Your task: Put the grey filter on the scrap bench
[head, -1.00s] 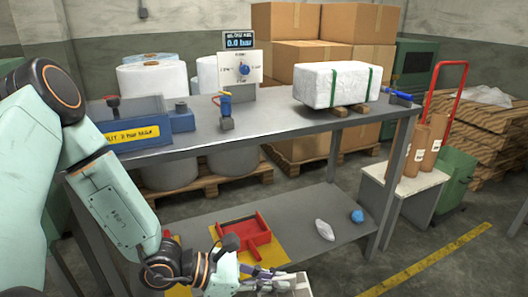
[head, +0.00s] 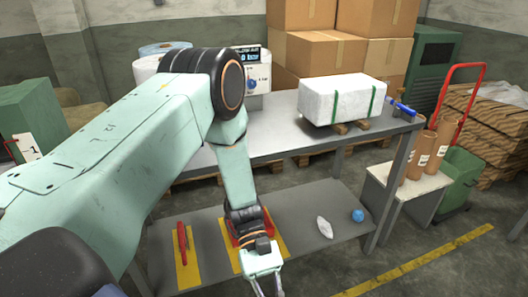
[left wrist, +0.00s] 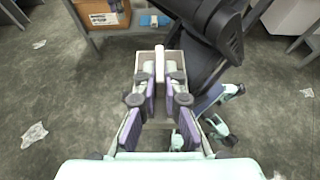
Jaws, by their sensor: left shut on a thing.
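My left gripper (head: 268,288) hangs at the bottom edge of the head view, in front of the lower shelf; its fingertips are cut off there. In the left wrist view my left gripper (left wrist: 161,85) is shut on a pale grey, box-like thing (left wrist: 146,63) with a white upright bar; it looks like the grey filter, though the fingers hide part of it. A gripper-like part with teal tips, seemingly my right gripper (left wrist: 222,112), shows right of it; its jaws are unclear. A small white-topped bench (head: 388,180) stands at the right; I cannot tell whether it is the scrap bench.
The metal table (head: 290,140) carries a white strapped block (head: 342,99). Brown tubes (head: 420,155) stand on the small bench.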

